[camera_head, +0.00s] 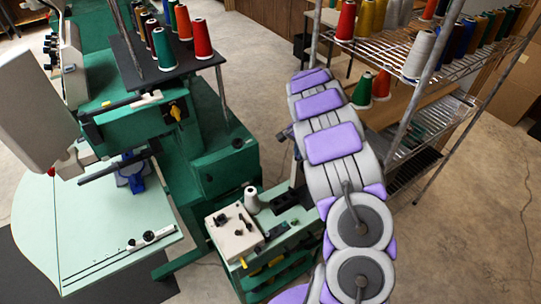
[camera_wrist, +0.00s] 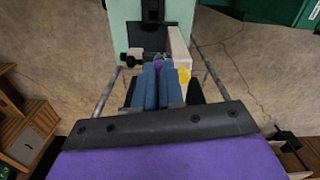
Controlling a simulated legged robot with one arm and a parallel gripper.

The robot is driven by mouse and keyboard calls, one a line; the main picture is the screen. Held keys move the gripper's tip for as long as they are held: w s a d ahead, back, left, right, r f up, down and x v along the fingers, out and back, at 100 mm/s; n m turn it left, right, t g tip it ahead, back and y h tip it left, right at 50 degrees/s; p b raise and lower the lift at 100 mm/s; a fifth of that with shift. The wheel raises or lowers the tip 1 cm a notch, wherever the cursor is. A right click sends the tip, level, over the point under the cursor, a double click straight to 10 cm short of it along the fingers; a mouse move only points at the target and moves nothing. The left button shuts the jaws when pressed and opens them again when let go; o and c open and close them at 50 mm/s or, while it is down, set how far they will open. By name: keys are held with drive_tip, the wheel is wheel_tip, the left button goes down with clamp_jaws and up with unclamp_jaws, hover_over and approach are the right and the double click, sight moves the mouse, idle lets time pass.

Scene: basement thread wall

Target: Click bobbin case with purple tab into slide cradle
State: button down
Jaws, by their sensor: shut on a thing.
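In the wrist view my gripper (camera_wrist: 157,88) has blue fingers closed together. A small purple piece (camera_wrist: 158,64) shows between the fingertips, consistent with the purple tab of the bobbin case; the fingers hide most of what is held. Beyond the fingertips is a pale green surface (camera_wrist: 123,15) with a dark part (camera_wrist: 150,37) on it and a pale block (camera_wrist: 180,47) to the right. I cannot tell which part is the slide cradle, or whether the held piece touches it. In the head view my arm hides the gripper.
A green sewing machine with a pale table (camera_head: 95,235) stands left. A wire shelf (camera_head: 440,65) with thread cones stands right, close to my arm. Concrete floor (camera_head: 465,215) is clear at right.

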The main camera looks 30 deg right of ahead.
drive_tip(key=shift+s+d+f+m+b, duration=0.15)
drive_tip(key=shift+s+d+f+m, duration=0.2)
drive_tip(key=shift+d+f, duration=0.6)
drive_tip(key=shift+s+d+f+m+b, duration=0.1)
drive_tip(key=shift+d+f+m, duration=0.4)
drive_tip(key=shift+f, duration=0.8)
drive_tip(key=shift+s+d+f+m+b, duration=0.15)
drive_tip(key=shift+s+d+f+m, duration=0.15)
drive_tip(key=shift+d+f, duration=0.65)
drive_tip(key=shift+a+f, duration=0.15)
drive_tip(key=shift+a, duration=0.15)
drive_tip(key=shift+f+b, duration=0.3)
drive_tip(key=shift+f, duration=0.25)
drive_tip(key=c, duration=1.2)
unclamp_jaws()
drive_tip(key=shift+o, duration=0.2)
drive_tip(key=shift+r, duration=0.1)
